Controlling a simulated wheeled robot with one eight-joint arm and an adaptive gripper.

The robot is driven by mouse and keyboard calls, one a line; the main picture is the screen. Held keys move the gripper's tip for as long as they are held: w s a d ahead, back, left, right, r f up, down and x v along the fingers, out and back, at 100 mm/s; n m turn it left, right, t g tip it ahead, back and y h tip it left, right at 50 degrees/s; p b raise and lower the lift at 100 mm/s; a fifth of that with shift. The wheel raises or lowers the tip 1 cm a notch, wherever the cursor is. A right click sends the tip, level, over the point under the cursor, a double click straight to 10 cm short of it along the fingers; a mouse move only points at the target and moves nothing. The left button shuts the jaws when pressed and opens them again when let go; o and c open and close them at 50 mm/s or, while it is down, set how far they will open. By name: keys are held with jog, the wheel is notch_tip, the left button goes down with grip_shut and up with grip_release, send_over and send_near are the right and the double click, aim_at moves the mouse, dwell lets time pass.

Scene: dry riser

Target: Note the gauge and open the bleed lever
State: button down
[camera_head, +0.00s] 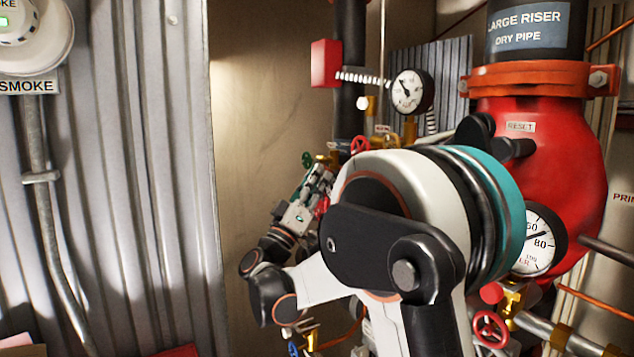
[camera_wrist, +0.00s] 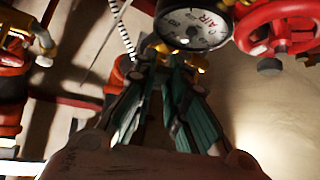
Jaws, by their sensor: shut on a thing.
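A round white-faced gauge (camera_head: 408,91) with a black rim stands in the back of the head view; its figures are too small to read. A dial marked AIR (camera_wrist: 195,28) shows at the top of the wrist view, partly cut off. My gripper (camera_head: 322,178) is in front of the pipework, left of my large arm joint. In the wrist view my gripper's fingers (camera_wrist: 163,62) close together just below the dial, at a brass fitting. They are shut on a small part mostly hidden between them. I cannot clearly make out the bleed lever.
A red valve body (camera_head: 545,150) labelled RESET stands at right under the dry pipe riser (camera_head: 530,28). A second gauge (camera_head: 538,242) has its needle between 60 and 80. Red handwheels (camera_head: 490,329) and (camera_wrist: 285,25) sit close by. Corrugated wall (camera_head: 130,150) is at left.

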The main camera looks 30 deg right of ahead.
jog(key=m+g+h+b, duration=0.1)
jog(key=m+g, duration=0.2)
jog(key=w+m+g+h+b, duration=0.1)
jog(key=m+g, duration=0.2)
jog(key=m, duration=0.1)
jog(key=m+g+h+b, duration=0.1)
jog(key=m+g, duration=0.2)
jog(key=shift+w+f+m+g, duration=0.2)
jog(key=shift+w+m+g, duration=0.2)
jog(key=c, duration=1.6)
grip_release()
jog(key=shift+t, duration=0.3)
